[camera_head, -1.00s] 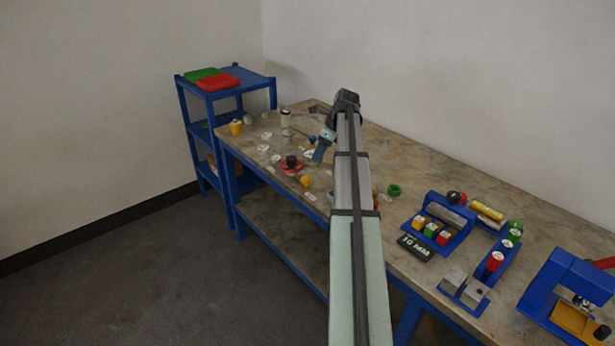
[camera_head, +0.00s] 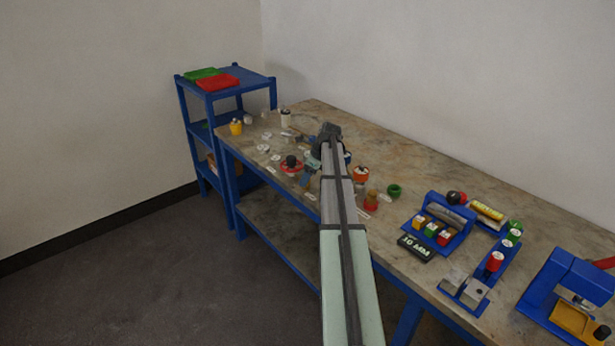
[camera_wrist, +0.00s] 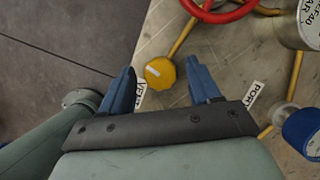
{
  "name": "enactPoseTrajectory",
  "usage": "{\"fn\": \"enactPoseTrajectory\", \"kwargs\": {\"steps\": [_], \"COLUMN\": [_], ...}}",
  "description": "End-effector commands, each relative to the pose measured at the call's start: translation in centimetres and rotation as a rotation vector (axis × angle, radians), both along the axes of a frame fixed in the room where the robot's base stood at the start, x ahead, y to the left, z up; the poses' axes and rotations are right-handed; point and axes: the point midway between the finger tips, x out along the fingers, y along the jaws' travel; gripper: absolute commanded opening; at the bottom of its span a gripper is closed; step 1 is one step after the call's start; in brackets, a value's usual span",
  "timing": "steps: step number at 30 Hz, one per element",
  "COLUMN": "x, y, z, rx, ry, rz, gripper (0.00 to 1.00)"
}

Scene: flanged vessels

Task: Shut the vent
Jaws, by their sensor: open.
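A yellow knob (camera_wrist: 160,72) with a white bar mark on its top sits at the end of a yellow pipe, in the wrist view. A partly covered white label (camera_wrist: 139,97) starting with "V" lies beside it. My gripper (camera_wrist: 161,66) is open, one blue finger on each side of the knob as seen from above. I cannot tell whether the fingers are down at the knob's height or touching it. In the head view, my gripper (camera_head: 308,178) is over the bench's front edge area and hides the knob.
A red handwheel (camera_wrist: 222,10) is just beyond the knob, and also shows in the head view (camera_head: 291,168). A label reading "POR…" (camera_wrist: 254,94), a blue cap (camera_wrist: 302,132) and a grey cylinder (camera_wrist: 300,22) are to the right. The bench (camera_head: 400,165) is bare toward the wall.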

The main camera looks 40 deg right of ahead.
Motion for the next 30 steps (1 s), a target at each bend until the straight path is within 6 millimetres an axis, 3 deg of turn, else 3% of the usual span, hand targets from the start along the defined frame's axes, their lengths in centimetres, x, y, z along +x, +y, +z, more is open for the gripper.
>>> {"fn": "enactPoseTrajectory", "kwargs": {"steps": [8,24,30], "x": [0.03,0.02,0.11], "y": [0.03,0.03,-0.08], "z": [-0.07,-0.05,-0.05], "rx": [0.0,0.001,0.001], "ry": [0.0,0.0,0.002], "rz": [0.0,0.0,0.04], "gripper": [0.61,0.09,0.07]}}
